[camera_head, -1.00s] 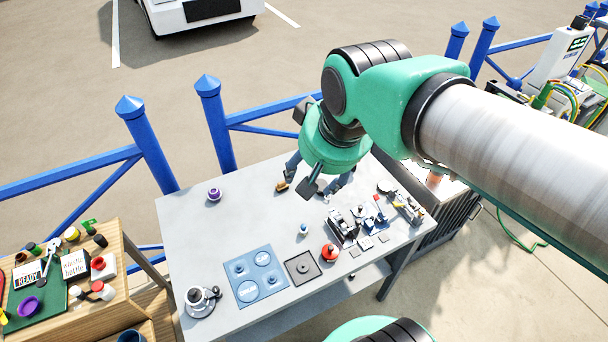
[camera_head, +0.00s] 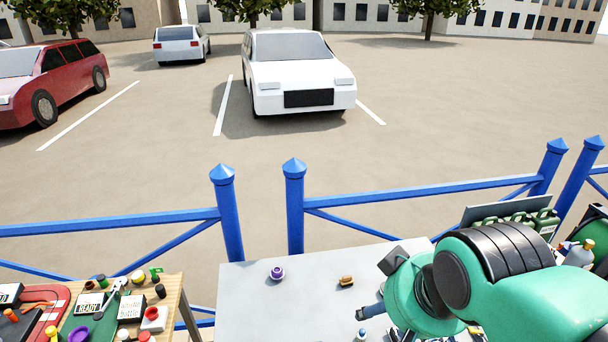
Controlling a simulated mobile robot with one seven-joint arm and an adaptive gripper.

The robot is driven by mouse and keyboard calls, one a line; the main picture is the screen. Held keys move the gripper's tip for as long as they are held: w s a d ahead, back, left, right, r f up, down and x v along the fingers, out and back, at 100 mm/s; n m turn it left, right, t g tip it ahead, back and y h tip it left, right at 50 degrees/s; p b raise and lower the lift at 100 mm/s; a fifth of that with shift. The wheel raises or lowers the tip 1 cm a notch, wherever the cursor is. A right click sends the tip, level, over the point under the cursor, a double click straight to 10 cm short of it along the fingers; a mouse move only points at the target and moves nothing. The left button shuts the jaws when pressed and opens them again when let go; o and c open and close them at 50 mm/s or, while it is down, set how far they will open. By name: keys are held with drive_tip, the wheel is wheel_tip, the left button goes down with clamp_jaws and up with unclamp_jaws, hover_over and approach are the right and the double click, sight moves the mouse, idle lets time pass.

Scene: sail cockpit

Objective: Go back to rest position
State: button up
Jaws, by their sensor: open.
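My gripper (camera_head: 384,322) shows in the lower right of the head view, at the end of my green and black arm, over the right part of the grey table (camera_head: 245,290). Its fingers are partly cut off by the bottom edge and partly hidden by my wrist. It is open, and I see nothing held in it. The small brown brush-like thing (camera_head: 346,281) lies on the table up and left of the gripper, apart from it. A purple round thing (camera_head: 277,273) stands farther left near the table's back edge.
A wooden side table (camera_head: 170,290) with bottles, a READY sign (camera_head: 89,309) and small goods stands at the lower left. A blue fence (camera_head: 295,205) runs behind the tables. Parked cars, such as a white one (camera_head: 300,75), are beyond.

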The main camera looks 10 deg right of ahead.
drive_tip(key=shift+f+b, duration=0.8)
drive_tip(key=shift+f, duration=0.4)
idle(0.4)
